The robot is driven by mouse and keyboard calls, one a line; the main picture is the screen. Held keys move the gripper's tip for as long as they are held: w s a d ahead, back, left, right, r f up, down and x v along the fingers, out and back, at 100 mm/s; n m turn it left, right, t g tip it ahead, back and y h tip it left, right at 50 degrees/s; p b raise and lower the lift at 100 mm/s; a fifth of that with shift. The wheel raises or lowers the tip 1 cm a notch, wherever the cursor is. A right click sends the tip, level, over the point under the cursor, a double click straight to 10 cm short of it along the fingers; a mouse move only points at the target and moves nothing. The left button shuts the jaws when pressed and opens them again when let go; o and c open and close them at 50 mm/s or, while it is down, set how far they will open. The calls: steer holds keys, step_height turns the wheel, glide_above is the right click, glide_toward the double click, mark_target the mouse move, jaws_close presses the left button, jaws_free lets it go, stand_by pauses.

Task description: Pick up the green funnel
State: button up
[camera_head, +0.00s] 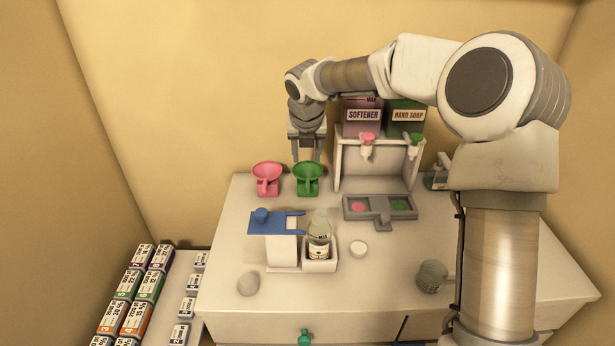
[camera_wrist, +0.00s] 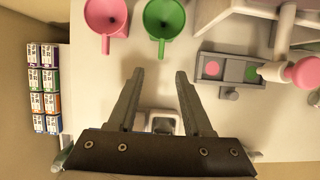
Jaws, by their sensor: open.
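The green funnel (camera_head: 308,178) stands upright at the back of the white counter, just right of a pink funnel (camera_head: 267,178). In the wrist view the green funnel (camera_wrist: 165,20) is at the top middle, with its bowl opening facing the camera. My gripper (camera_head: 306,158) is open and empty, pointing down above the green funnel in the head view. In the wrist view my gripper's fingertips (camera_wrist: 158,72) are spread apart, with the funnel beyond them and not between them.
A dispenser stand with softener (camera_head: 363,116) and hand soap (camera_head: 408,116) boxes stands right of the funnels. A grey tray (camera_head: 380,218) lies before it. A bottle (camera_head: 319,236) and blue-topped stand (camera_head: 270,222) are in front. Several labelled boxes (camera_head: 136,318) sit at the left.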

glide_above(308, 181)
steer(key=s, duration=0.3)
step_height(308, 181, down, 8)
steer(key=shift+w+b+x, duration=0.1)
steer(key=shift+b+x, duration=0.2)
steer(key=shift+x, duration=1.35)
steer(key=shift+w+b+x, duration=0.15)
steer(key=shift+b+x, duration=0.15)
steer(key=shift+x, duration=1.3)
steer(key=shift+r, duration=0.15)
jaws_close()
